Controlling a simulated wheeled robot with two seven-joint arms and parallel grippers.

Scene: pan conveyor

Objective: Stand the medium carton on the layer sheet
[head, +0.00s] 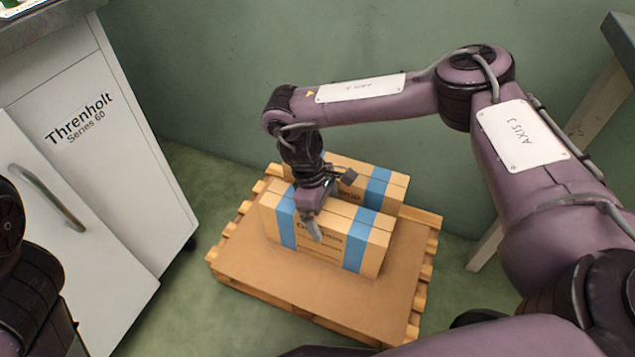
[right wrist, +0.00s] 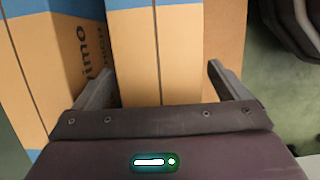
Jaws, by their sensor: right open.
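Two tan cartons with blue bands stand side by side on the brown layer sheet (head: 265,281), which lies on a wooden pallet. I take the front one (head: 335,243) as the medium carton; it is upright. The other carton (head: 389,187) stands close behind it, partly hidden by my right gripper (head: 318,212). That gripper points down, open, with its fingers on either side of the front carton's top. In the right wrist view the front carton (right wrist: 183,52) lies between the fingers, with a gap at the right finger. My left gripper is out of view.
The pallet (head: 216,268) has bare sheet at its front and right. A white cabinet (head: 100,190) stands at the left and the green wall (head: 220,70) is close behind. A table leg (head: 487,246) stands at the right.

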